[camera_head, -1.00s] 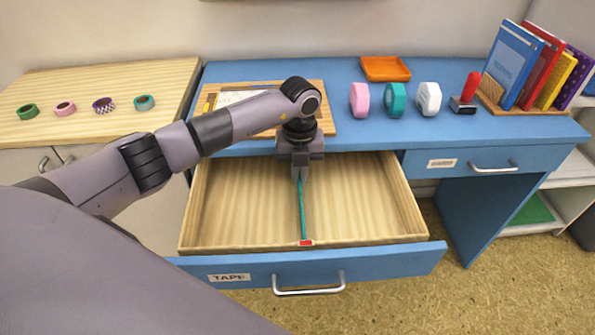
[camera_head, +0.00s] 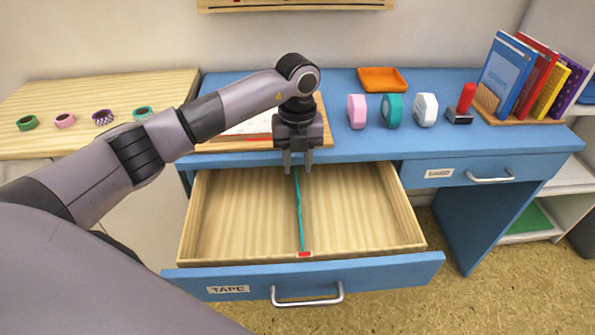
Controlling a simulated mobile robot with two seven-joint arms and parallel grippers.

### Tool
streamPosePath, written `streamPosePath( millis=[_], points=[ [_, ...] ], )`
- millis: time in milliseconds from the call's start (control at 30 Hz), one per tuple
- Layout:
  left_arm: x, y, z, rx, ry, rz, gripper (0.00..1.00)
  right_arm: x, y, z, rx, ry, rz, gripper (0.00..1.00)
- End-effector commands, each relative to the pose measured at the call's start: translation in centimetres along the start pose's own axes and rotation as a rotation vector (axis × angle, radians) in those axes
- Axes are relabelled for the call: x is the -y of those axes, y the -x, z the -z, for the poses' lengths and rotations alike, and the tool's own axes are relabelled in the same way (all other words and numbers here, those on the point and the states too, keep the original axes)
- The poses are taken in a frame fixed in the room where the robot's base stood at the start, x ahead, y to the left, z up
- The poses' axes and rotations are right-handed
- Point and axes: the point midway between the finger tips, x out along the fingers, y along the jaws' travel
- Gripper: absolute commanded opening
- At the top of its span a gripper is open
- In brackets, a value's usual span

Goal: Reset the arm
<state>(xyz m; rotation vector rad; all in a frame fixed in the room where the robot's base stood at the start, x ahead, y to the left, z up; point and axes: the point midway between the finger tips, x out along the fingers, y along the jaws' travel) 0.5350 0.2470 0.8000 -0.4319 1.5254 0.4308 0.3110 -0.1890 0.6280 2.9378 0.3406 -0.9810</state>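My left arm reaches in from the left over the blue desk (camera_head: 340,148). My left gripper (camera_head: 298,168) points down above the back of the open drawer (camera_head: 222,215). Its two fingers are spread apart with nothing between them. The drawer is pulled out and labelled TAPE. My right gripper is not in view.
On the desk stand pink (camera_head: 357,112), teal (camera_head: 391,110) and white (camera_head: 425,110) dispensers, a red-handled stamp (camera_head: 463,104), an orange tray (camera_head: 382,80) and a row of books (camera_head: 515,75). Several tape rolls (camera_head: 65,121) lie on the wooden top at left. A board lies behind my wrist.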

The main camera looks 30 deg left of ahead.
Motion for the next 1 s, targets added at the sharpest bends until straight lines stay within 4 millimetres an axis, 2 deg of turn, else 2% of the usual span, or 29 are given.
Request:
streamPosePath(
  millis=[100, 533, 633, 767, 1000],
  points=[
    [0.0, 0.5, 0.0, 0.0, 0.0, 0.0, 0.34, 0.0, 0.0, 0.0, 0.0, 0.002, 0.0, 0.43],
    [0.0, 0.5, 0.0, -0.001, -0.001, 0.0, 0.34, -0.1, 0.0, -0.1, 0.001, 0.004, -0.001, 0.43],
    [0.0, 1.1, 0.0, -0.001, -0.001, 0.0, 0.34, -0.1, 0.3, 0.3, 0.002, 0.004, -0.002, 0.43],
    [0.0, 3.6, 0.0, 0.0, -0.001, 0.001, 0.34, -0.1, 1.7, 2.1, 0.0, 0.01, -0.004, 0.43],
    [0.0, 10.2, 0.0, -0.001, -0.001, 0.0, 0.34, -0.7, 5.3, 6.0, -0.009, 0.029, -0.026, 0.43]
  ],
)
